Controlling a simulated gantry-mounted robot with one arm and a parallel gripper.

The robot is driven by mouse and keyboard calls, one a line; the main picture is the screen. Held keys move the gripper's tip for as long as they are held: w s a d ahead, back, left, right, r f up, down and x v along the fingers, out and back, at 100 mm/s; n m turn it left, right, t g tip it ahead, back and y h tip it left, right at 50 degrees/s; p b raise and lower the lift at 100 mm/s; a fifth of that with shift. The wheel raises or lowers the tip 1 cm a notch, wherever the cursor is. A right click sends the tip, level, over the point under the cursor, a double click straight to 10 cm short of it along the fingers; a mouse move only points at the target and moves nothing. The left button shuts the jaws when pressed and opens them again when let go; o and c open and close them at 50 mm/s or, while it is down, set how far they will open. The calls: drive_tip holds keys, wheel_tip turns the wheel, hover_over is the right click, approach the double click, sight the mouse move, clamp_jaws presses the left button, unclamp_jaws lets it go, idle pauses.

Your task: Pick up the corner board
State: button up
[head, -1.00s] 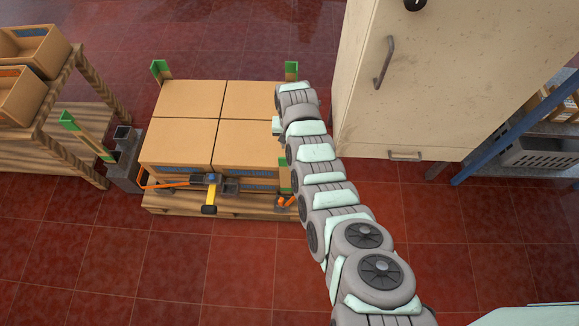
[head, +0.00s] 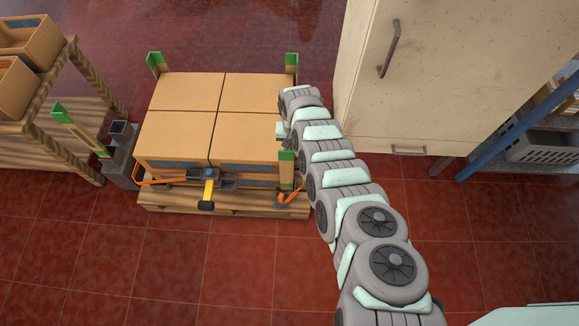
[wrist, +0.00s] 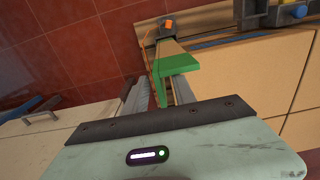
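A corner board (head: 287,156) with a green top stands upright at the near right corner of the stacked boxes. It also shows in the wrist view, where its green L-shaped end (wrist: 178,66) is close in front of me. My gripper (wrist: 159,92) is open, its two grey fingers on either side of one green leg of the board. I cannot tell whether either finger touches it. More green-topped corner boards stand at the back left (head: 154,62) and back right (head: 291,61), and one leans at the left (head: 72,124).
Cardboard boxes (head: 178,135) sit on a wooden pallet (head: 215,205). A strapping tool (head: 208,180) and orange strap lie along the front. A grey holder (head: 122,155) and wooden rack (head: 60,150) are left. A cream cabinet (head: 440,80) stands close right of my arm.

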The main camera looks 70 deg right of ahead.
wheel_tip(320, 180, down, 3)
drive_tip(key=shift+b, duration=0.85)
drive_tip(key=shift+r, duration=0.1)
drive_tip(key=shift+c, duration=0.5)
clamp_jaws()
